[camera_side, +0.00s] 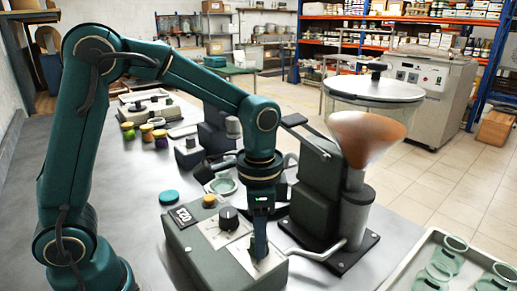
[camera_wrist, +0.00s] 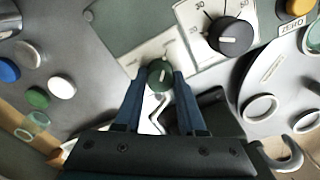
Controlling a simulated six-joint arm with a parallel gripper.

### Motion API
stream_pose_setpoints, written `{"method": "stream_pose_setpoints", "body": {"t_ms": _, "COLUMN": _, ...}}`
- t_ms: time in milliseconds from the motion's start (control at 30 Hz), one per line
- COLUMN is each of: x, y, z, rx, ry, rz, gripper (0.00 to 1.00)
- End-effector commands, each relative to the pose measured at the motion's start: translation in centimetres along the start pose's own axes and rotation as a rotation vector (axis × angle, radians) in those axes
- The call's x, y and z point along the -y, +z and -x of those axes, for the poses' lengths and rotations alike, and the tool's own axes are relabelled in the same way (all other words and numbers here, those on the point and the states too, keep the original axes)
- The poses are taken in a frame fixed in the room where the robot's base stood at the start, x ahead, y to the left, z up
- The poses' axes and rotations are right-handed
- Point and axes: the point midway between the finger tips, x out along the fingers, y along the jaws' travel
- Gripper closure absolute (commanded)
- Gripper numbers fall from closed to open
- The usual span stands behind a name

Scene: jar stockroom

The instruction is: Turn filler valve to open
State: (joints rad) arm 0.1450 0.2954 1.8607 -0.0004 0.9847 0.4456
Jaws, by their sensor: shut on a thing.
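The filler valve, a small dark green round knob (camera_wrist: 159,74) with a pale mark, sits on a light plate of the grey control box (camera_side: 208,258). In the wrist view my gripper (camera_wrist: 160,80) has its two blue fingers closed on either side of the knob. In the side view my gripper (camera_side: 259,240) points straight down at the box's front right part, and its fingers hide the knob there. The writing beside the knob is too blurred to read, so I cannot tell its setting.
A black dial (camera_side: 228,217) stands on the same box, close beside my gripper. A yellow button (camera_side: 209,200) is near it. The filler's copper-coloured hopper (camera_side: 367,138) and dark body rise just to the right. A tray (camera_side: 398,276) of green-rimmed jars lies front right.

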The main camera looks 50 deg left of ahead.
Motion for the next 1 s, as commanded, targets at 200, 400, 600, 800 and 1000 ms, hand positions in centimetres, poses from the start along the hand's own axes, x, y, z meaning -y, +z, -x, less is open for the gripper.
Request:
{"method": "stream_pose_setpoints", "body": {"t_ms": 200, "x": -0.1, "y": 0.1, "z": 0.1, "rx": 0.004, "ry": 0.002, "rz": 0.001, "gripper": 1.00}}
{"method": "stream_pose_setpoints", "body": {"t_ms": 400, "x": 0.0, "y": 0.1, "z": 0.0, "rx": 0.003, "ry": 0.001, "rz": 0.002, "gripper": 0.31}}
{"method": "stream_pose_setpoints", "body": {"t_ms": 600, "x": 0.0, "y": 0.0, "z": 0.1, "rx": 0.001, "ry": 0.000, "rz": 0.002, "gripper": 0.31}}
{"method": "stream_pose_setpoints", "body": {"t_ms": 800, "x": 0.0, "y": -0.1, "z": 2.1, "rx": -0.004, "ry": -0.002, "rz": 0.002, "gripper": 0.31}}
{"method": "stream_pose_setpoints", "body": {"t_ms": 1000, "x": 0.0, "y": 0.0, "z": 4.5, "rx": -0.002, "ry": -0.001, "rz": 0.002, "gripper": 0.31}}
